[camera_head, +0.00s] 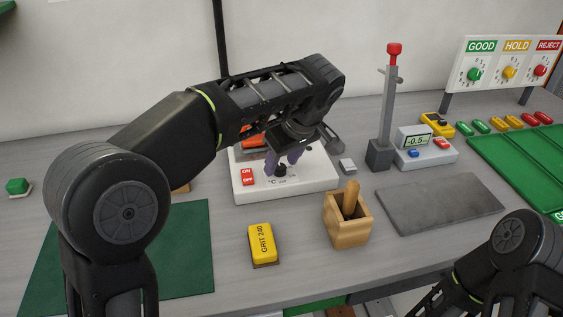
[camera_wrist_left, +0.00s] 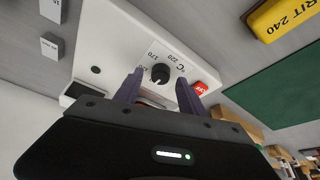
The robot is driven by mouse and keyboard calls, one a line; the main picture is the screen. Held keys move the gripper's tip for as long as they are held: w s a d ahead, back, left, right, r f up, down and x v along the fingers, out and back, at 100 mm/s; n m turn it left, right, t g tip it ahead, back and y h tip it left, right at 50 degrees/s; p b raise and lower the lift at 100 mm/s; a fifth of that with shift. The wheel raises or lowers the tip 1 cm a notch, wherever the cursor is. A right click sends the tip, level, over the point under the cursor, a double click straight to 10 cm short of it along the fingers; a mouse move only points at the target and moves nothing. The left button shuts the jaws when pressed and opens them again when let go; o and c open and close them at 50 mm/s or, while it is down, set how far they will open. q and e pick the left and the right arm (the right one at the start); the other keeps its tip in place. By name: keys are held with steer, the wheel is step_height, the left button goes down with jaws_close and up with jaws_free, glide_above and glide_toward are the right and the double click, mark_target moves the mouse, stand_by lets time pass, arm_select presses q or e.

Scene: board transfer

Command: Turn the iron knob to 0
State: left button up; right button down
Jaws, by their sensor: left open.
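In the left wrist view the knob (camera_wrist_left: 160,73) sits by a °C scale with 220 and 170 readable. A pale mark shows on its face; the exact setting is too small to tell. My left gripper (camera_head: 284,162) is open, with its purple fingers over the station at the knob. In the left wrist view one fingertip is on each side of the knob, with small gaps. My right arm shows at lower right, its gripper out of view.
A yellow GRIT 240 block (camera_head: 262,244) and a wooden box (camera_head: 347,217) stand in front of the station. A grey post with a red top (camera_head: 390,105) and a meter reading -0.5 (camera_head: 427,152) are to the right. A grey mat (camera_head: 440,203) lies bare.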

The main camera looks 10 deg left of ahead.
arm_select(q)
steer(key=p+v, duration=0.3)
steer(key=v, duration=0.3)
steer(key=shift+r, duration=0.4)
steer(key=shift+s+d, duration=0.1)
